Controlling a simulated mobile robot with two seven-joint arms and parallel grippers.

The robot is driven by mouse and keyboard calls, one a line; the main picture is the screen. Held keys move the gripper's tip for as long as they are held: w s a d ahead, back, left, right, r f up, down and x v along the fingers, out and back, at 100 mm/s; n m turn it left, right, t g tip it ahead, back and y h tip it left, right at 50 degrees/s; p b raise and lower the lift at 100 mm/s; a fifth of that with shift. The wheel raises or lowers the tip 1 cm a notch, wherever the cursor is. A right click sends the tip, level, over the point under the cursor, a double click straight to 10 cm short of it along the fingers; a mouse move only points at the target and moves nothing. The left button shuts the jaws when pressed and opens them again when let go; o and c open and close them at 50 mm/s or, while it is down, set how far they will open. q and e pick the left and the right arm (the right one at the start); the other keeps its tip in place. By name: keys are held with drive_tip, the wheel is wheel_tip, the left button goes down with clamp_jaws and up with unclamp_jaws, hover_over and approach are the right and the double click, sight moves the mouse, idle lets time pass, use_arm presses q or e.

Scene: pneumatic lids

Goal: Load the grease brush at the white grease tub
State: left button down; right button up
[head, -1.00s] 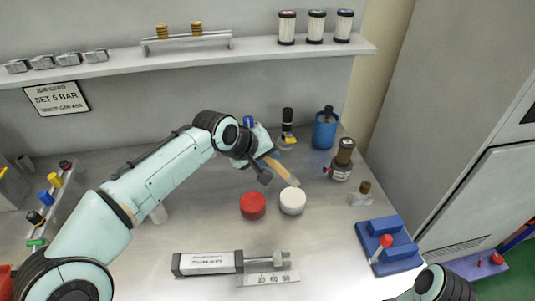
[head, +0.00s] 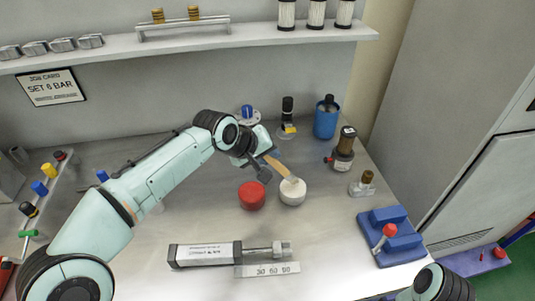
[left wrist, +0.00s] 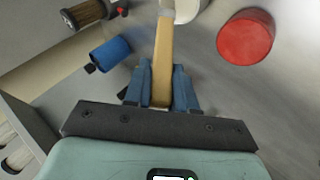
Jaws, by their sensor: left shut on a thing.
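The white grease tub (head: 293,196) stands on the bench, right of a red tub (head: 251,197). My left gripper (head: 262,166) is shut on the wooden handle of the grease brush (head: 279,167), behind and left of the white tub. The brush slants down to the right, and its pale tip overlaps the tub's top; I cannot tell whether it touches. In the left wrist view the handle (left wrist: 163,52) lies between the blue fingers of my left gripper (left wrist: 161,80). Its tip meets the white tub (left wrist: 190,8) at the top edge. My right gripper is out of view.
A cylinder (head: 205,255) and a marked scale plate (head: 268,270) lie in front. A blue fixture (head: 393,243) with a red knob is at the right. The bench between the tubs and cylinder is clear.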

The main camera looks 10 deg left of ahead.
use_arm(q)
drive_tip(key=shift+f+b, duration=0.4)
drive_tip(key=shift+f, duration=0.2)
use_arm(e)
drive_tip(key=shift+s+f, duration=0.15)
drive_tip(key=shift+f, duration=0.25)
use_arm(q)
drive_tip(key=shift+f, duration=0.15)
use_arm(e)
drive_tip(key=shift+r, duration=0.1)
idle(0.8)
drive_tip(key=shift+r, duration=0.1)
use_arm(q)
wheel_tip(320, 180, up, 7)
drive_tip(key=p, duration=0.5)
drive_tip(key=shift+p, duration=0.3)
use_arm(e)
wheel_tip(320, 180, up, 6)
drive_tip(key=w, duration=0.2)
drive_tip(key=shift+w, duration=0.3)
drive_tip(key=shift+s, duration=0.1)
